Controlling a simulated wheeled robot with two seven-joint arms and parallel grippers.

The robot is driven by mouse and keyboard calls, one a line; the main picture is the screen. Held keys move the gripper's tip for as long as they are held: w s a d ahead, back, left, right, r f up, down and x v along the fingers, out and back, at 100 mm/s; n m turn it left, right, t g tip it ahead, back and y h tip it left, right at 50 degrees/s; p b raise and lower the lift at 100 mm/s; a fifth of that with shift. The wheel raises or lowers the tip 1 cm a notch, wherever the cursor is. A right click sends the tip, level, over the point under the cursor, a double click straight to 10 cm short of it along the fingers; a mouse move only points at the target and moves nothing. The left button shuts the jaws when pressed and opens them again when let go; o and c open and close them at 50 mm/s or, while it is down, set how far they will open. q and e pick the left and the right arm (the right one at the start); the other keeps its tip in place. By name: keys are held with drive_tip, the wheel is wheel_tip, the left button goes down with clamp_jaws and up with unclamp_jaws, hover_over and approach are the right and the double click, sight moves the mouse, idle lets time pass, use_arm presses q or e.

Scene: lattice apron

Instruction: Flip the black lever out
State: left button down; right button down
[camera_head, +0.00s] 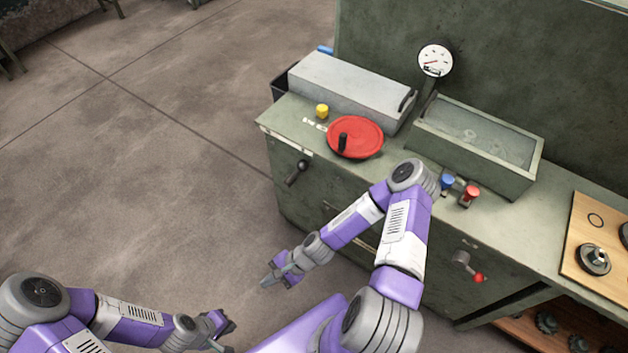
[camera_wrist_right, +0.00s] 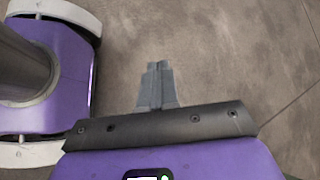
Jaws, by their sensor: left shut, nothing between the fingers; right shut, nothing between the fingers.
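The black lever (camera_head: 297,173) is on the green cabinet's front face, near its left end. It slants, with its round knob at the upper right. My right gripper (camera_head: 267,282) is shut and empty in front of the cabinet, below and left of the lever and apart from it. In the right wrist view its fingers (camera_wrist_right: 158,66) are together over bare floor, and the lever is out of that view. My left gripper (camera_head: 228,349) is low in the head view, shut and empty, far from the cabinet.
A red-knobbed lever (camera_head: 469,268) is farther right on the cabinet front. On top are a red handwheel (camera_head: 355,138), a yellow knob (camera_head: 322,111), a grey lidded box (camera_head: 345,88), an open basin (camera_head: 470,172), and blue (camera_head: 447,181) and red (camera_head: 470,195) knobs.

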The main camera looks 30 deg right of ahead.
drive_tip(key=w+d+r+m+t+b, duration=0.1)
drive_tip(key=w+d+m+t+b, duration=0.2)
drive_tip(key=w+d+m+t, duration=0.7)
drive_tip(key=d+r+m+t+h, duration=0.1)
drive_tip(key=d+m, duration=0.4)
drive_tip(key=d, duration=0.6)
drive_tip(key=s+d+r+m+t+h+b, duration=0.1)
drive_tip(key=d+m+h, duration=0.3)
drive_tip(key=d, duration=0.8)
drive_tip(key=shift+r+m+t, duration=0.4)
drive_tip(key=shift+m+t, duration=0.1)
drive_tip(key=shift+t, duration=0.1)
drive_tip(key=shift+d+h, duration=0.1)
drive_tip(key=shift+h, duration=0.2)
drive_tip(key=r+b+x, duration=0.2)
drive_tip(key=b+x, duration=0.2)
drive_tip(key=x, duration=0.9)
drive_tip(key=shift+w+r, duration=0.2)
drive_tip(key=shift+r, duration=0.15)
drive_tip(key=shift+d, duration=0.1)
